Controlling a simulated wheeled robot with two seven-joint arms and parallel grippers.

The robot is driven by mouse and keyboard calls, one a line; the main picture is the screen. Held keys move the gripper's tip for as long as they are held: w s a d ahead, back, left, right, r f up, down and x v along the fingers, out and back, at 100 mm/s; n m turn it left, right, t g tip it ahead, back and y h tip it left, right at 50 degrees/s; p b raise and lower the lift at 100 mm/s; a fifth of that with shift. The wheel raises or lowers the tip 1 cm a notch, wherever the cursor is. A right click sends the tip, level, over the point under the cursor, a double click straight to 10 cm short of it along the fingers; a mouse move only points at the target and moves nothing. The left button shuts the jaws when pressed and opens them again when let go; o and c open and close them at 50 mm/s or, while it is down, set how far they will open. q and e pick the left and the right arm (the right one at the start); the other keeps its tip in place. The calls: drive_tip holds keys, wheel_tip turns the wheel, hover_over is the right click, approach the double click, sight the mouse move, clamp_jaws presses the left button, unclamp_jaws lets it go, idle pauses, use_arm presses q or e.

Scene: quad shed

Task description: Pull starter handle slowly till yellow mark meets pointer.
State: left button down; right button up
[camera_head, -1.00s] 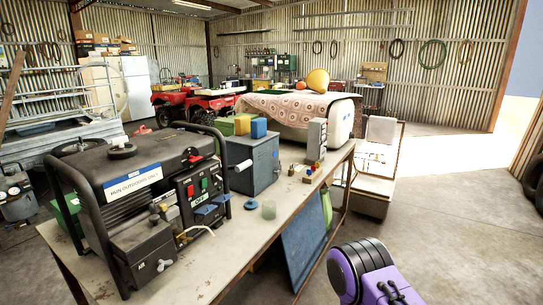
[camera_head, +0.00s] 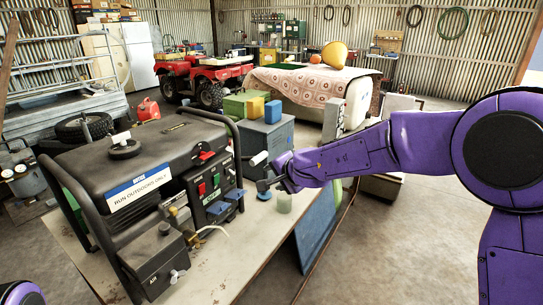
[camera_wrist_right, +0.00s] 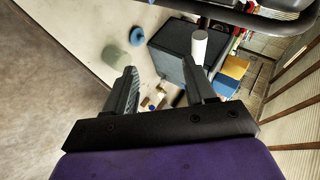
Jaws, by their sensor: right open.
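The black generator (camera_head: 140,165) stands on the bench in its tubular frame, with a control panel (camera_head: 210,188) at its right end. A white cylindrical grip (camera_head: 259,158) sticks out beside the grey box; it also shows in the right wrist view (camera_wrist_right: 199,45). I cannot tell whether it is the starter handle. A pale cord or hose (camera_head: 214,229) loops from the generator's lower front. I cannot make out a yellow mark or pointer. My right gripper (camera_head: 264,185) is open and empty, above the bench right of the panel. My left gripper is out of view.
A grey box (camera_head: 268,140) with yellow and blue blocks stands behind my right gripper. A translucent cup (camera_head: 284,203) and a blue disc (camera_head: 263,195) sit on the bench (camera_head: 235,255). The generator's frame bar (camera_head: 238,150) rises close by. The bench front is mostly clear.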

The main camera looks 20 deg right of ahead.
drive_tip(key=t, duration=0.1)
approach(256, 162)
drive_tip(key=s, duration=0.1)
drive_tip(key=shift+y, duration=0.5)
drive_tip(key=x, duration=0.3)
drive_tip(key=p+x, duration=0.1)
drive_tip(key=x, duration=0.2)
drive_tip(key=p+x, duration=0.1)
drive_tip(key=x, duration=0.2)
drive_tip(key=shift+w+d+r, duration=0.25)
drive_tip(key=shift+w+r, duration=0.05)
drive_tip(key=shift+w, duration=0.1)
drive_tip(key=shift+w+f, duration=0.25)
drive_tip(key=shift+f, duration=0.1)
clamp_jaws()
